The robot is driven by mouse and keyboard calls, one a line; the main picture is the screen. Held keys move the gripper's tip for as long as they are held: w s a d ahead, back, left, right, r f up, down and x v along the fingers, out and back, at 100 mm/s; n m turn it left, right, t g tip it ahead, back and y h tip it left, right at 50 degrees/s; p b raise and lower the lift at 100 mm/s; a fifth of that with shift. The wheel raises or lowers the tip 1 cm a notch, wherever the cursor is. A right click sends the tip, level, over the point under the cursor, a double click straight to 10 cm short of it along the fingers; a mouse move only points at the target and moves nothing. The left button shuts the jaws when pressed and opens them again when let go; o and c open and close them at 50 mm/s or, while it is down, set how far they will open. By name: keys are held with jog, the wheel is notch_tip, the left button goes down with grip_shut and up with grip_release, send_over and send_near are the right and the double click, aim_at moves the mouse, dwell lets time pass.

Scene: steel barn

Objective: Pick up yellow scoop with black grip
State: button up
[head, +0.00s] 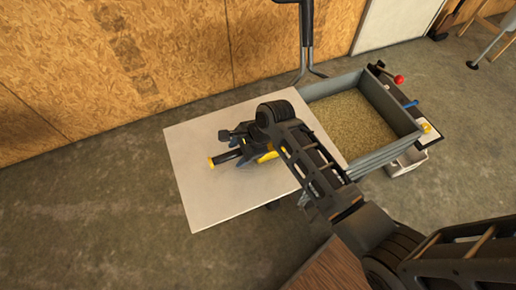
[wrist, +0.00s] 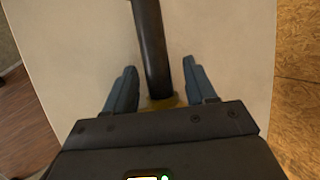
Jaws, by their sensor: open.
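The yellow scoop with a black grip lies on a white-topped table (head: 205,205). In the head view its black grip (head: 228,156) points left and ends in a yellow cap; part of its yellow body (head: 267,156) shows beneath my arm, the rest hidden. My gripper (head: 232,148) is over the scoop, low above the tabletop. In the wrist view the black grip (wrist: 152,45) runs between the two open fingers of my gripper (wrist: 159,66), with a visible gap on each side. A bit of yellow shows at the grip's near end, by the gripper body.
A grey bin (head: 393,106) filled with grain-like material stands right of the table. Beyond it are a red-knobbed tool and a small light container (head: 404,162). A plywood wall (head: 150,60) is behind. The tabletop's left and front parts are clear.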

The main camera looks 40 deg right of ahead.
jog(key=shift+c, duration=0.2)
jog(key=c, duration=0.9)
jog(key=shift+r, duration=0.1)
jog(key=shift+r, duration=0.45)
jog(key=r, duration=0.2)
jog(key=d+r, duration=0.1)
jog(key=shift+s+d+r, duration=0.1)
jog(key=shift+s+r, duration=0.05)
jog(key=shift+r, duration=0.2)
jog(key=s+d+r, duration=0.4)
jog(key=d+r, duration=0.2)
jog(key=d, duration=0.3)
jog(key=shift+d+r+b, duration=0.15)
jog(key=shift+d+b, duration=0.2)
